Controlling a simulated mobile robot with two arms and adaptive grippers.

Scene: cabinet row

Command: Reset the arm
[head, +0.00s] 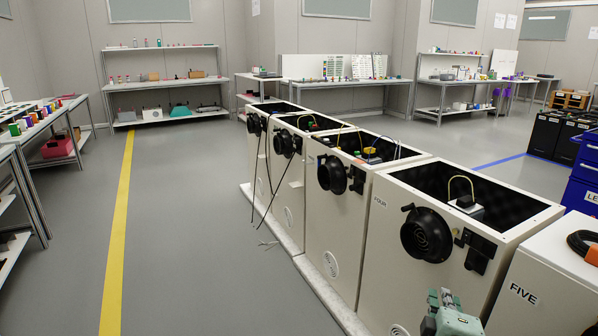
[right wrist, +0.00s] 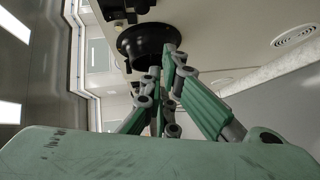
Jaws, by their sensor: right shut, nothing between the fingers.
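My right gripper (head: 447,303), green and grey, shows at the bottom of the head view, in front of the lower front of the cabinet marked FOUR (head: 385,250). In the right wrist view its green fingers (right wrist: 163,72) come together, shut and empty. The black round fan housing (right wrist: 147,45) is behind the fingertips there, and I cannot tell the gap between them. In the head view the round black housing on cabinet four (head: 428,234) sits above and left of the gripper. My left gripper is not in view.
A row of open-topped cream cabinets runs away from me, and the cabinet marked FIVE (head: 545,285) is at the right. Black cables (head: 258,180) hang from the farther cabinets. The grey floor is clear around the yellow line (head: 121,210). Shelves (head: 165,85) and benches stand farther off.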

